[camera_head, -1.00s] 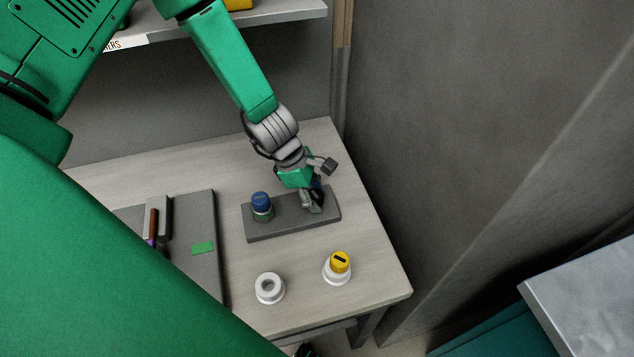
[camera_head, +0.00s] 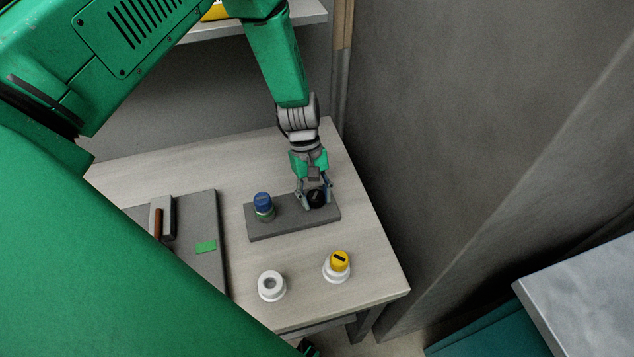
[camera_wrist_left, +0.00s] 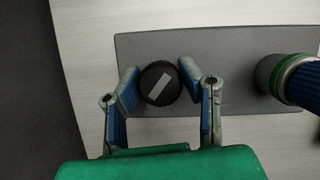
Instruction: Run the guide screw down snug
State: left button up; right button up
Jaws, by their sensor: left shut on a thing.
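The guide screw appears to be the round black knob (camera_head: 316,199) with a pale bar on its top. It stands at the right part of a dark grey plate (camera_head: 285,227) on the table. In the left wrist view, the knob (camera_wrist_left: 159,84) sits between the blue-padded fingers, its pale bar slanted. My left gripper (camera_head: 315,198) is shut on the knob, one finger on each side. The knob's lower part and any thread are hidden, so its seating cannot be told. My right gripper does not show.
A blue-topped piece with a green ring (camera_head: 263,206) stands on the plate's left part. In front are an empty white ring holder (camera_head: 271,286) and a yellow-capped piece (camera_head: 340,261) in another. A grey board (camera_head: 204,265) lies left. A wall (camera_head: 450,120) rises close right.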

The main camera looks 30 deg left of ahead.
pick_arm(q)
jog(key=m, duration=0.2)
jog(key=m+y, duration=0.1)
jog(key=shift+w+a+m+g+b, duration=0.1)
jog(key=shift+w+m+g+b, duration=0.2)
jog(key=shift+m+g+b, duration=0.1)
jog(key=m, duration=0.2)
jog(key=m+y, duration=0.1)
jog(key=m, duration=0.1)
jog(key=shift+r+m+g+y+b, duration=0.1)
jog(key=shift+m+g+y+b, duration=0.2)
jog(key=shift+g, duration=0.1)
jog(key=m+y, duration=0.1)
jog(key=m, duration=0.3)
jog(key=shift+y, duration=0.4)
jog(key=m+y, duration=0.1)
jog(key=m, duration=0.3)
jog(key=shift+w+r+m, duration=0.1)
jog(key=shift+m, duration=0.2)
jog(key=shift+y, duration=0.3)
jog(key=o, duration=1.1)
jog(key=shift+c, duration=0.2)
jog(key=shift+o, duration=0.4)
